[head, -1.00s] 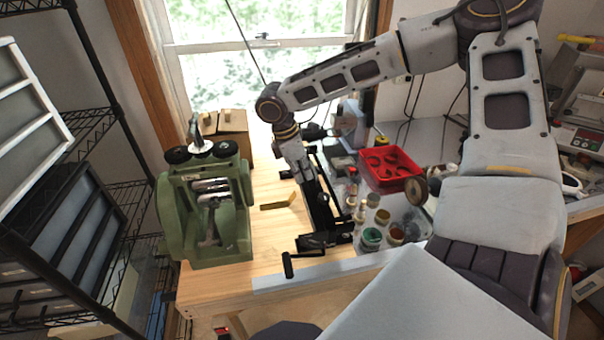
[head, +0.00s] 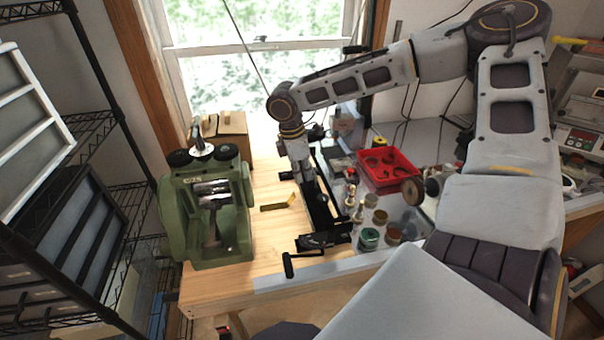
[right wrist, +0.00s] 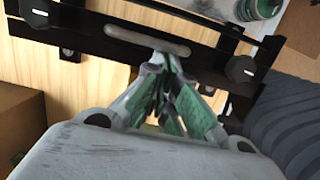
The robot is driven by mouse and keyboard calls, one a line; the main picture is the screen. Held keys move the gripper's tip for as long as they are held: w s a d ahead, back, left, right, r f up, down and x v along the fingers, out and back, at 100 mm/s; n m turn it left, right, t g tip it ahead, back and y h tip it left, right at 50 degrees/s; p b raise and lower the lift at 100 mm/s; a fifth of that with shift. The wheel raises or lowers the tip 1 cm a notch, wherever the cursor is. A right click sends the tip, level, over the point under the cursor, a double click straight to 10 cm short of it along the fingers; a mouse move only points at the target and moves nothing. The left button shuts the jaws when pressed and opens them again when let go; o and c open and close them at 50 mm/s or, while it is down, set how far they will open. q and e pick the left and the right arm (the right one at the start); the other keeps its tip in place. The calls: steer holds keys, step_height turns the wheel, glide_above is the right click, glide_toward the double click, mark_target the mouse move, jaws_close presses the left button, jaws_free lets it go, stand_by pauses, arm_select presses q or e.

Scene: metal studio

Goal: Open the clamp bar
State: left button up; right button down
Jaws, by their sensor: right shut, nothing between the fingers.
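The clamp bar (head: 324,212) is a long black piece on the wooden table, part of a black metal frame with a dark crank handle (head: 289,264) at its near end. In the right wrist view the black bar (right wrist: 95,28) crosses the top, with a pale grey slot-like piece (right wrist: 148,38) in it. My right gripper (head: 308,200) points down beside the bar. In the right wrist view its fingers (right wrist: 162,68) are together and empty, with tips close by the grey piece; I cannot tell if they touch. My left gripper is not in view.
A green rolling mill (head: 205,215) stands left of the bar. A small brass-coloured block (head: 279,202) lies between them. Several jars (head: 369,238) and a red tray (head: 388,168) are close on the right. A cardboard box (head: 225,130) stands behind the mill.

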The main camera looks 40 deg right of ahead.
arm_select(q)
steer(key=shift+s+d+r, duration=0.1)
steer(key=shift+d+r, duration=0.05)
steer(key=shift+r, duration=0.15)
arm_select(e)
steer(key=shift+r, duration=0.15)
steer(key=shift+s+d+r+t+y+p, duration=0.1)
steer(key=shift+t+y+p, duration=0.2)
steer(key=shift+y+p, duration=0.2)
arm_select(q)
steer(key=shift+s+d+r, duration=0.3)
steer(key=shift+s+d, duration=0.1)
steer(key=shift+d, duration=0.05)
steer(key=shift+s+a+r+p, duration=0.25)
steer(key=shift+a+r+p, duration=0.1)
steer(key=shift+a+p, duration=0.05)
arm_select(e)
steer(key=shift+d+r+y, duration=0.1)
steer(key=shift+r+y, duration=0.05)
steer(key=shift+y, duration=0.15)
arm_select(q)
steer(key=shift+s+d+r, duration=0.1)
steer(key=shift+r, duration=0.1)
arm_select(e)
steer(key=shift+r, duration=0.1)
